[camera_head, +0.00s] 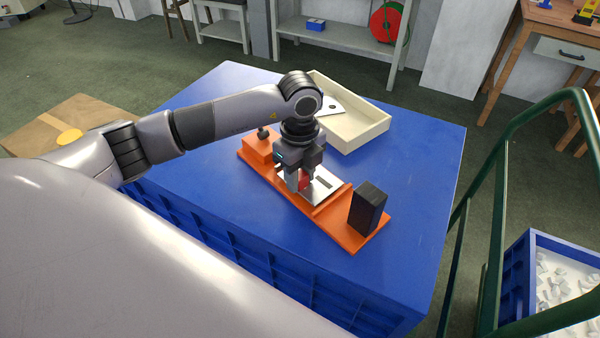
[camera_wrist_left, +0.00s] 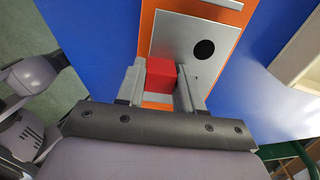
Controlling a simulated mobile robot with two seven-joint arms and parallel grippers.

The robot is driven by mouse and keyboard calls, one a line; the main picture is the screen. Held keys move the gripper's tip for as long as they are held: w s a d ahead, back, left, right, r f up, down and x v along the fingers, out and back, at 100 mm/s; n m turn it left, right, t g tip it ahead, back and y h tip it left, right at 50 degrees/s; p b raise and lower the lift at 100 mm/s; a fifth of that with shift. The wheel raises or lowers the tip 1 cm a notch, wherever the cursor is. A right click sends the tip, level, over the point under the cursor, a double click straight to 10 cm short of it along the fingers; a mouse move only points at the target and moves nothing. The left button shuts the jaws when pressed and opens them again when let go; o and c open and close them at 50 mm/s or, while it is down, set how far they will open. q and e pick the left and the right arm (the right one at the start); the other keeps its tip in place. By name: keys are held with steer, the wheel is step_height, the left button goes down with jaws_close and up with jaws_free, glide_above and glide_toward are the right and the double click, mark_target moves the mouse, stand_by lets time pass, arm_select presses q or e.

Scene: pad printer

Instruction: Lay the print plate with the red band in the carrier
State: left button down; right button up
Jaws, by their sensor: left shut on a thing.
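The print plate (camera_head: 327,184) is a silver sheet with a dark mark, lying over the middle of the orange carrier (camera_head: 353,236). In the left wrist view the plate (camera_wrist_left: 180,42) has a round dark spot and a red block (camera_wrist_left: 161,75) at its near end. My left gripper (camera_head: 302,184) points down over the carrier. In the wrist view the left gripper's fingers (camera_wrist_left: 160,88) are shut on the red block. I cannot tell whether the plate lies flat on the carrier or slightly above it. My right gripper is not in view.
The carrier stands on a blue table (camera_head: 220,200). A black block (camera_head: 368,208) stands at its right end, an orange block (camera_head: 262,146) at its left. A cream tray (camera_head: 365,137) behind holds a pale plate (camera_head: 334,106). The table's right side is clear; a green rail (camera_head: 497,200) stands beyond.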

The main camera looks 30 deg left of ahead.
arm_select(q)
steer(key=shift+f+b, duration=0.4)
steer(key=shift+f, duration=0.2)
steer(key=c, duration=0.6)
jaws_free()
steer(key=shift+c, duration=0.2)
steer(key=shift+r, duration=0.1)
steer(key=shift+r+p, duration=2.5)
steer(key=shift+r, duration=0.5)
steer(key=shift+s+f, duration=0.1)
